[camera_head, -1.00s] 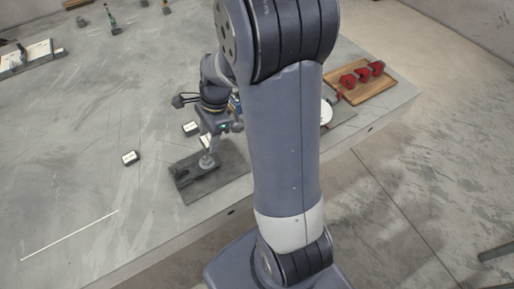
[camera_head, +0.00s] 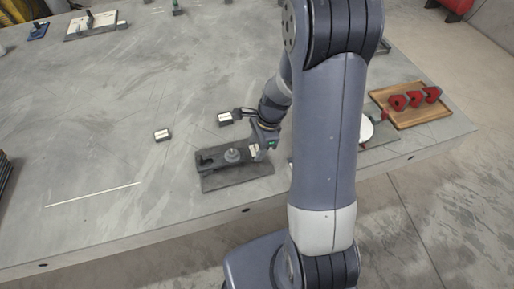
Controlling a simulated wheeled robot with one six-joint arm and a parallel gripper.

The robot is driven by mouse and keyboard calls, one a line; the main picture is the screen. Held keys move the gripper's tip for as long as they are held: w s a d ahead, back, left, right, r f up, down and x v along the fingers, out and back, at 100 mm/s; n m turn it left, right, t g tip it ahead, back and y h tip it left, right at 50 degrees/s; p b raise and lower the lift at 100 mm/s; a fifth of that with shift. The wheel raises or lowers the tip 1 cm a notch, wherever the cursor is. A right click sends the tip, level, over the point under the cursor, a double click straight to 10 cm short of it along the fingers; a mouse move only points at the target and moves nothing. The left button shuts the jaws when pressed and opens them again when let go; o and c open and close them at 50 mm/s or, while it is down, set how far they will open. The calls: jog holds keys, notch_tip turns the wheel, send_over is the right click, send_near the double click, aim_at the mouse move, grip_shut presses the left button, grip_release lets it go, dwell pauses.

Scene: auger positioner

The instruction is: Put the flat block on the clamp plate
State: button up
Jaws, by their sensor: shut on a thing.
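My gripper (camera_head: 258,150) is low at the plate's right end, partly hidden by my own arm. It is shut on a small, pale-faced piece (camera_head: 253,152), which looks like the flat block. The piece is tilted, and its full outline is hidden. I cannot tell whether it touches the plate.
Two small white-topped dark blocks lie behind the plate, one at left (camera_head: 162,136) and one nearer my gripper (camera_head: 225,119). At right are a white disc (camera_head: 366,130) and a wooden board (camera_head: 411,108) with red pieces. The table's left middle is clear.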

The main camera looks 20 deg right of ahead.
jog(key=shift+f, duration=0.45)
jog(key=shift+f, duration=0.2)
jog(key=o, duration=1.3)
jog(key=shift+r, duration=0.1)
jog(key=v, duration=1.2)
jog(key=shift+p, duration=0.35)
jog(key=shift+r, duration=0.15)
